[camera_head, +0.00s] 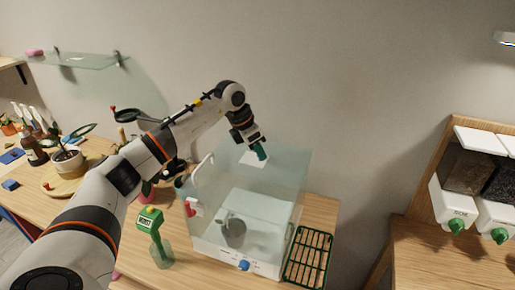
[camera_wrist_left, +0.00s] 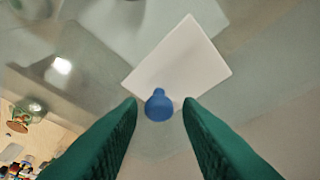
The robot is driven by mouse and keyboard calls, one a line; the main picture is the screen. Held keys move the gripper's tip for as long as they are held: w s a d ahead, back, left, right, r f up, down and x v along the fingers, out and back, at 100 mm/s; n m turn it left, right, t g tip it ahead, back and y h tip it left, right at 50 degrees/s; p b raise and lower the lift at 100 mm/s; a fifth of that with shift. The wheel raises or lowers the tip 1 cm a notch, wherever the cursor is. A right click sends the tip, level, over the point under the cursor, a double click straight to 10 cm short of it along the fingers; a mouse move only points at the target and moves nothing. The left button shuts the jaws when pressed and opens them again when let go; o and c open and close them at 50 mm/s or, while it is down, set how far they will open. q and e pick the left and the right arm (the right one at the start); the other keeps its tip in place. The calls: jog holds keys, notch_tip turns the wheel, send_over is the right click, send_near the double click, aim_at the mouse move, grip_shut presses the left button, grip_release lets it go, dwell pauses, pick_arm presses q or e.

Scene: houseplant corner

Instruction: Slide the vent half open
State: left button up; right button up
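A clear glass case (camera_head: 285,200) stands on the wooden bench. A white square plate (camera_head: 250,160) with a blue knob, which looks like the vent, lies on its top. In the left wrist view the plate (camera_wrist_left: 182,62) is tilted in the picture, and its blue knob (camera_wrist_left: 158,106) is near its lower corner. My left gripper (camera_head: 260,153) is over the case's top, pointing down at the plate. Its green fingers (camera_wrist_left: 159,106) are apart, one on each side of the knob, with gaps visible. The plate's opening is not clearly visible. My right gripper is not in view.
A grey pot (camera_head: 233,232) is inside the case, and a blue knob (camera_head: 244,265) is on its white front base. A green-topped meter (camera_head: 150,222) stands left of the case. A green-framed slatted rack (camera_head: 308,255) lies to its right.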

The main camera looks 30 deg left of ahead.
pick_arm(q)
grip_shut()
jog(key=shift+d, duration=0.1)
